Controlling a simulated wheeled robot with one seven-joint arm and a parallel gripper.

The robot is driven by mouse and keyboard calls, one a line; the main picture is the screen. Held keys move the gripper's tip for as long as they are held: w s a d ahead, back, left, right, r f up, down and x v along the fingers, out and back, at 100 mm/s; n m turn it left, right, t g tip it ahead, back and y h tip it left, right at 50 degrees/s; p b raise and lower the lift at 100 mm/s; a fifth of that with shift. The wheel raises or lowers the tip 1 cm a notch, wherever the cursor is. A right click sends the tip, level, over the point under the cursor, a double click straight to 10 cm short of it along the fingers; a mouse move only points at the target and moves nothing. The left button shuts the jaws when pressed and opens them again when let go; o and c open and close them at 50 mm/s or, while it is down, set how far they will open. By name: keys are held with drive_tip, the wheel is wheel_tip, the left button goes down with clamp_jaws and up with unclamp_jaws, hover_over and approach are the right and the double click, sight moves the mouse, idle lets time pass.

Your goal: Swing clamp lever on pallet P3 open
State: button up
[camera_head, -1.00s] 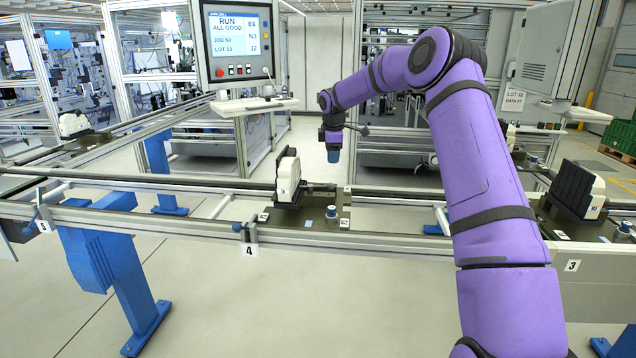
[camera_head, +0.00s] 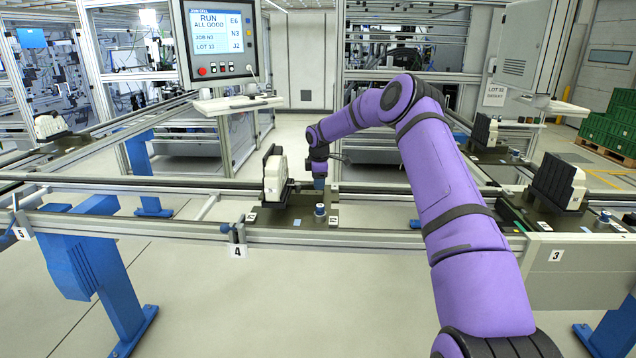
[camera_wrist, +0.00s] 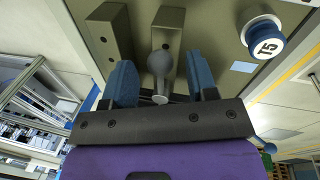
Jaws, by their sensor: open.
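A pallet (camera_head: 290,217) with a white-and-black fixture block (camera_head: 275,177) sits on the rail by the tag 4; I cannot read a P3 mark on it. My gripper (camera_head: 319,185) is low over its right part, at the back. In the wrist view my gripper (camera_wrist: 161,85) is open, with one blue finger on each side of a grey lever (camera_wrist: 161,66) with rounded ends. The lever lies between the fingers, beside a grey-brown block (camera_wrist: 167,25); I cannot tell whether a finger touches it. Another block (camera_wrist: 108,28) stands to the left.
A blue-and-white round cap (camera_wrist: 265,36) stands on the pallet plate; it also shows in the head view (camera_head: 320,210). Another pallet's fixture block (camera_head: 558,181) is to the right, near tag 3. A screen (camera_head: 222,38) hangs behind. Rails (camera_head: 380,240) run across the front.

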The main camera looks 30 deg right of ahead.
drive_tip(key=shift+w+f, duration=0.1)
drive_tip(key=shift+f, duration=0.35)
clamp_jaws()
